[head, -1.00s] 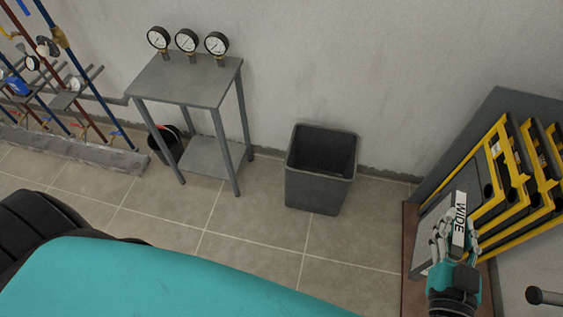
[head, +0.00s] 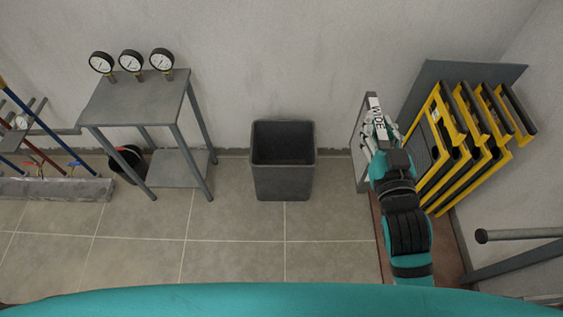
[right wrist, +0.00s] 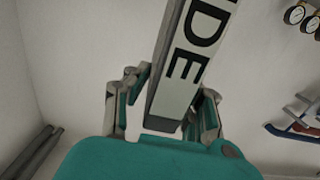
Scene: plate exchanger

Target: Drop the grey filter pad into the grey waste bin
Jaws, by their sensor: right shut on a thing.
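The grey waste bin (head: 283,183) stands upright on the floor against the back wall, mid-picture in the head view; its open top faces up and its inside looks dark and empty. My right gripper (head: 377,140) is shut on the grey filter pad (head: 360,168), a flat panel with a white edge label reading "WIDE". The pad hangs upright, nearly edge-on, to the right of the bin and apart from it. In the right wrist view, the fingers (right wrist: 165,108) clasp the labelled edge (right wrist: 187,65). My left gripper is out of view.
A rack of yellow-edged panels with black handles (head: 465,150) stands close right of my right arm. A grey table (head: 135,97) with three gauges is left of the bin, a dark bucket (head: 126,162) beneath it. The tiled floor before the bin is clear.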

